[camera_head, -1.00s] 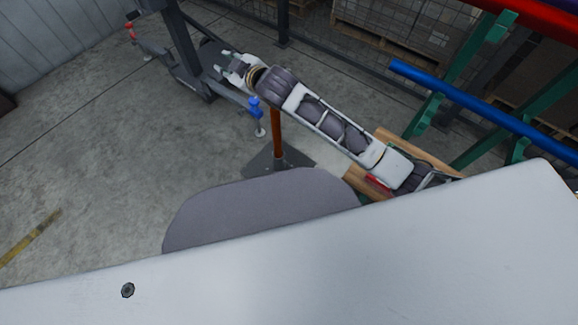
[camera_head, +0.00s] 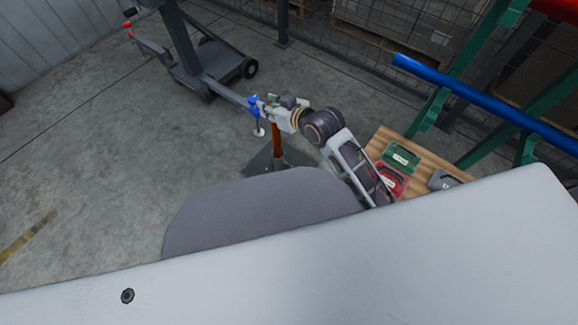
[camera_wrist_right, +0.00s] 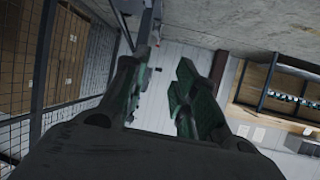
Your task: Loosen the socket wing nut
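I cannot single out the socket wing nut for certain. A small blue fitting (camera_head: 254,107) shows at the near end of a dark grey beam (camera_head: 215,85), with a pale round foot (camera_head: 260,132) below it. A red fitting (camera_head: 128,25) is at the far left end of the machine. My right gripper (camera_head: 268,102) is right at the blue fitting and partly overlaps it in the head view; contact cannot be told. In the right wrist view my right gripper (camera_wrist_right: 160,92) has its fingers apart with nothing clearly between them. My left gripper is out of view.
An orange post (camera_head: 277,148) on a dark base stands just below the right gripper. A wooden surface (camera_head: 425,157) holds a green case (camera_head: 401,156) and a red case (camera_head: 391,181). A blue bar (camera_head: 480,103) and green rack uprights are at right. Open concrete floor lies left.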

